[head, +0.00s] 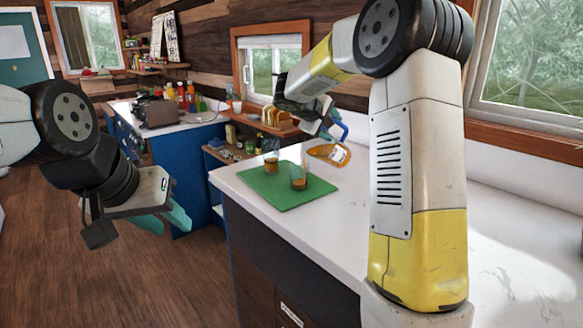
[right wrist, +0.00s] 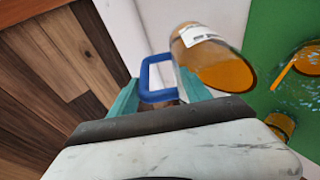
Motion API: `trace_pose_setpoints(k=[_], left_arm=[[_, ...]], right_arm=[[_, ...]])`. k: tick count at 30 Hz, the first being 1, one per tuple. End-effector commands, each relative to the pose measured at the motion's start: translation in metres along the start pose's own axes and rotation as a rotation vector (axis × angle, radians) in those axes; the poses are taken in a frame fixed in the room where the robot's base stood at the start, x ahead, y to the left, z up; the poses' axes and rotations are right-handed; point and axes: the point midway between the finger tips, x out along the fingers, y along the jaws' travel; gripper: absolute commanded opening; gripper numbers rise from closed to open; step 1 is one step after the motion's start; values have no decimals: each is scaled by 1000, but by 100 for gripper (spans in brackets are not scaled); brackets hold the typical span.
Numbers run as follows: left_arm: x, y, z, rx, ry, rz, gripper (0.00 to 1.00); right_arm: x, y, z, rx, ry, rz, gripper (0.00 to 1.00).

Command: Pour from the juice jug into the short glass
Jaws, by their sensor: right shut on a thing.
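The juice jug (head: 330,153) is clear with orange juice, a white label and a blue handle; it is strongly tilted above the counter, right of the glasses. My right gripper (head: 331,124) is shut on its handle. The right wrist view shows the jug (right wrist: 215,62) and blue handle (right wrist: 152,80) between the teal fingers. Two glasses with amber liquid stand on the green mat: a nearer one (head: 298,183) that looks shorter, and a farther one (head: 271,167). I cannot clearly see a stream entering either. My left gripper (head: 165,219) is open and empty, left of the counter.
The green mat (head: 280,194) lies on the white counter (head: 340,222). Behind are a bread rack (head: 277,117), a toaster (head: 157,113) and several bottles on another counter. The wooden floor (head: 150,285) around my left gripper is clear.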

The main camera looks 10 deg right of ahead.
Motion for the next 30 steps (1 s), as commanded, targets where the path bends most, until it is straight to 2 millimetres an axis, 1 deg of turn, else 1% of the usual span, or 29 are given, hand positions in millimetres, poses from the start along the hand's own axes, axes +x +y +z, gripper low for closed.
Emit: trace_pose_setpoints(k=[30], left_arm=[[0, 0, 0, 0, 0, 0, 36]], right_arm=[[-5, 3, -2, -8, 1, 38, 0]])
